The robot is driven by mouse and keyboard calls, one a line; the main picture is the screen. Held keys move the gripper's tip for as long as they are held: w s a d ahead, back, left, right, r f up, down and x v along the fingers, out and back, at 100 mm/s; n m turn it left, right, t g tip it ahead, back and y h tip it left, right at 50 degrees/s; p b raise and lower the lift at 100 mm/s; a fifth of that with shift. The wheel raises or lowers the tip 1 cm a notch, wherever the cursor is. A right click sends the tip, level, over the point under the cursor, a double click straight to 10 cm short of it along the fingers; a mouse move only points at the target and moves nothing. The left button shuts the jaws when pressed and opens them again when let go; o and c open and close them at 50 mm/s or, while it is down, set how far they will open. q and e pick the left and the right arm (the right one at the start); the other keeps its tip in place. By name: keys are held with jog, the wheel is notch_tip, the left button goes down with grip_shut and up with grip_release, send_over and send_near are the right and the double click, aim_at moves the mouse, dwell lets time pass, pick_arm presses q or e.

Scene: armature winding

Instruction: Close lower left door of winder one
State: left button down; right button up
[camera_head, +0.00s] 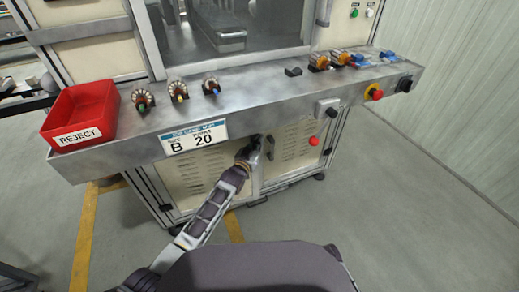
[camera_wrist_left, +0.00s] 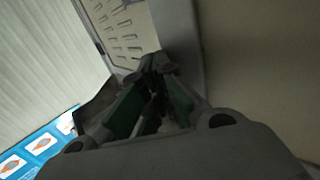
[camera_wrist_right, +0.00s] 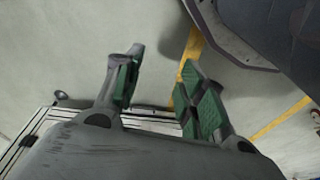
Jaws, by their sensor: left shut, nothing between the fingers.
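The winder's lower left door (camera_head: 195,178) is a cream vented panel under the grey shelf, left of the matching right door (camera_head: 295,150). It looks flush or nearly flush with the frame; my arm covers part of it, so a small gap cannot be ruled out. My left gripper (camera_head: 255,145) is shut and empty, at the door's upper right edge, near the dark handle (camera_head: 270,148). In the left wrist view its fingertips (camera_wrist_left: 158,64) are close to a grey frame strip; contact is unclear. My right gripper (camera_wrist_right: 160,82) is open and empty over the floor.
The shelf (camera_head: 280,98) overhangs the doors. It carries a red REJECT bin (camera_head: 80,112), several wound armatures and a red stop button (camera_head: 377,95). A red knob (camera_head: 314,141) sticks out at the right door. The floor (camera_head: 400,200) to the right is clear.

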pick_arm(q)
jog(key=shift+w+a+f+y+b, duration=0.1)
jog(key=shift+w+y+b, duration=0.25)
jog(key=shift+w, duration=0.45)
pick_arm(e)
jog(key=shift+a+r, duration=0.2)
jog(key=shift+r, duration=1.05)
pick_arm(q)
jog(key=shift+s, duration=0.15)
pick_arm(e)
jog(key=shift+s, duration=0.15)
